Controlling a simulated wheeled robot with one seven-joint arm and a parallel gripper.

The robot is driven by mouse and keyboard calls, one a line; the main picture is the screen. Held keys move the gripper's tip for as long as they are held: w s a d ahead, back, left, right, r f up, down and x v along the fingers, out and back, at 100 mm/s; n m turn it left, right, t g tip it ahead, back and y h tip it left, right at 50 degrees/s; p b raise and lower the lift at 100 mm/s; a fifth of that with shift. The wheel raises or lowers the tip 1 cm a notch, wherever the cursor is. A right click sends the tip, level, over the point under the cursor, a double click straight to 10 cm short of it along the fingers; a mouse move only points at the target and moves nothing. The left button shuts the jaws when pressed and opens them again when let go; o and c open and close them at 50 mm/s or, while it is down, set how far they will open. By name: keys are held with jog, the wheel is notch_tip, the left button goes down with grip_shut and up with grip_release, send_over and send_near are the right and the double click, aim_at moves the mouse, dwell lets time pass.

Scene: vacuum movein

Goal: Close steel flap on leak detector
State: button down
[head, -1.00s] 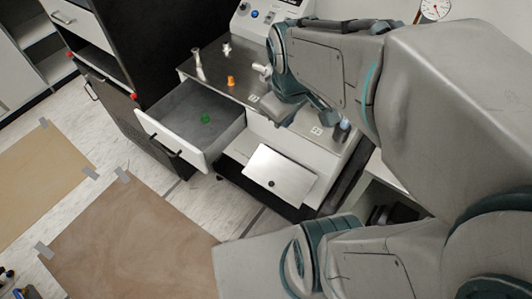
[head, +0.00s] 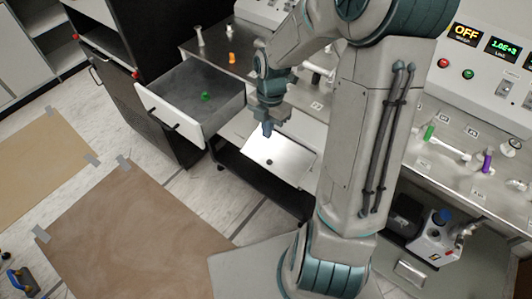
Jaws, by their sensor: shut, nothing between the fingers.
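The steel flap (head: 290,158) is a bright panel with a small dark knob, at the front of the grey-topped cabinet in the middle. It stands open, tilted outward from the cabinet front. My gripper (head: 267,131) points down, shut and empty, and overlaps the flap's upper left edge in the picture. I cannot tell whether it touches the flap. My arm hides part of the cabinet and its right side.
An open drawer (head: 216,113) holding a green item (head: 206,96) juts out left of the flap. An orange item (head: 232,58) stands on the cabinet top. A bench panel (head: 480,60) and a pump (head: 434,240) are at right. Floor in front is partly clear.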

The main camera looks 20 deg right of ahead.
jog(key=b, duration=0.1)
send_over(267, 164)
jog(key=a, duration=0.1)
notch_tip(267, 164, down, 9)
jog(key=f, duration=0.1)
jog(key=d+f, duration=0.1)
jog(key=f, duration=0.1)
jog(key=shift+f, duration=0.25)
jog(key=shift+w+d+f, duration=0.15)
jog(key=shift+d+f, duration=0.05)
jog(key=shift+f, duration=0.25)
